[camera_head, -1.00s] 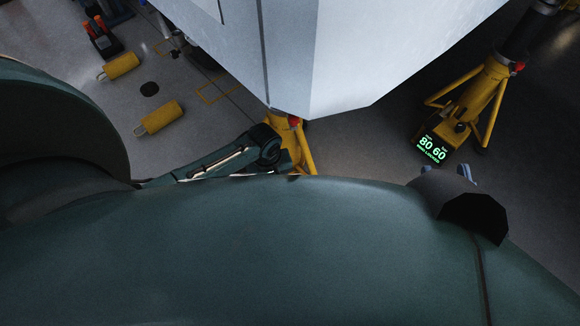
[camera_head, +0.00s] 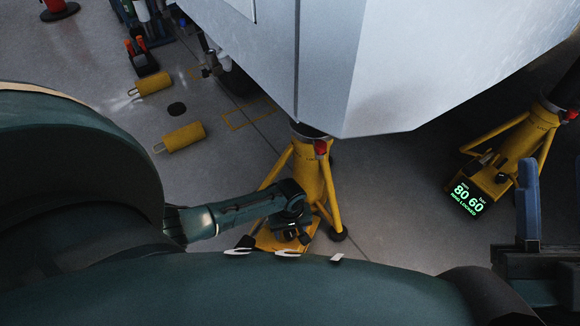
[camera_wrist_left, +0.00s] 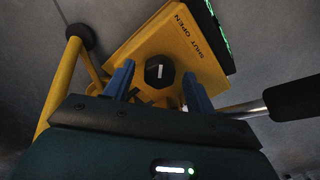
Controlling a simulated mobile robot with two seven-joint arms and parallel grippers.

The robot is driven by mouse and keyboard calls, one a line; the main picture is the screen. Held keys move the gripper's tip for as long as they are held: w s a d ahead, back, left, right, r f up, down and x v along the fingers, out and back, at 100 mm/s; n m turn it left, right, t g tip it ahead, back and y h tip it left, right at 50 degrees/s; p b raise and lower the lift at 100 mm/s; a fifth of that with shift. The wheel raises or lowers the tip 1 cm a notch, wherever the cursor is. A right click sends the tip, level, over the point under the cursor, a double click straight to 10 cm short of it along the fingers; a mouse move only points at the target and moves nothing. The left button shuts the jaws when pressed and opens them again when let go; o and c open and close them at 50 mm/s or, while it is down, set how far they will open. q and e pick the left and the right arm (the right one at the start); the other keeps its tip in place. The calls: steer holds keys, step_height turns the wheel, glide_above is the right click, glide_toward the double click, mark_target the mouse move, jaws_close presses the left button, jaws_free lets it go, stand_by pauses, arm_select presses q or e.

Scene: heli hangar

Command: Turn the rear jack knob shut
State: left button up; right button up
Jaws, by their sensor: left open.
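The jack knob (camera_wrist_left: 160,71) is dark, faceted, with a pale line across its face. It sits on a yellow plate (camera_wrist_left: 205,75) lettered SHUT and OPEN. The left wrist view shows my left gripper (camera_wrist_left: 158,70) open, its blue fingers apart on either side of the knob; contact cannot be told. In the head view my left gripper (camera_head: 291,233) is over the base of the middle yellow jack (camera_head: 312,180), its fingers and the knob hidden. My right gripper (camera_head: 529,205) is at the right edge with one blue finger clear; its opening cannot be told.
A black-gripped handle (camera_wrist_left: 295,98) sticks out right of the plate. A jack leg (camera_wrist_left: 62,85) stands left. The pale hull (camera_head: 400,60) hangs above. Another yellow jack with a lit display (camera_head: 468,198) stands right. Yellow cylinders (camera_head: 180,138) lie on the floor at left.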

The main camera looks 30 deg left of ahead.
arm_select(q)
steer(key=shift+f, duration=0.1)
steer(key=c, duration=1)
